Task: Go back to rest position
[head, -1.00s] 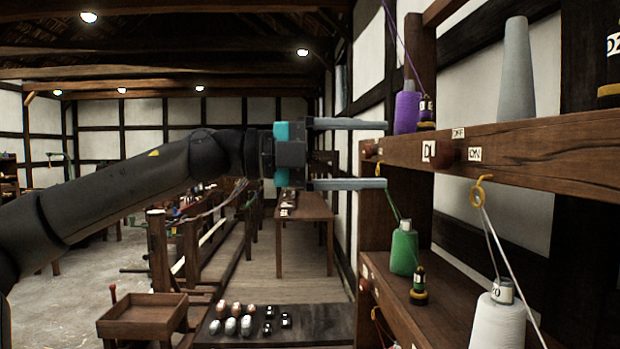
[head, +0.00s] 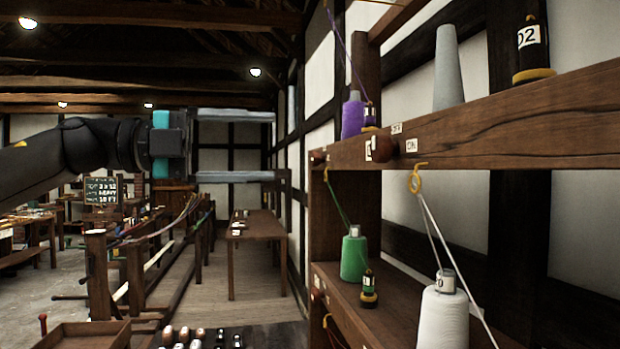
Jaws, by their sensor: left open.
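My left gripper (head: 235,147) is in the upper left of the head view, level, with its two grey fingers pointing right. The fingers are spread wide with nothing between them. It hangs in free air to the left of the wooden shelf rack (head: 480,125) and touches nothing that I can see. My right gripper is not in the picture.
The rack holds a purple spool (head: 353,117), a grey cone (head: 448,70), a green spool (head: 353,257) and a white spool (head: 443,318). A wooden table (head: 256,226) stands further back. A wooden tray (head: 85,335) is at the lower left.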

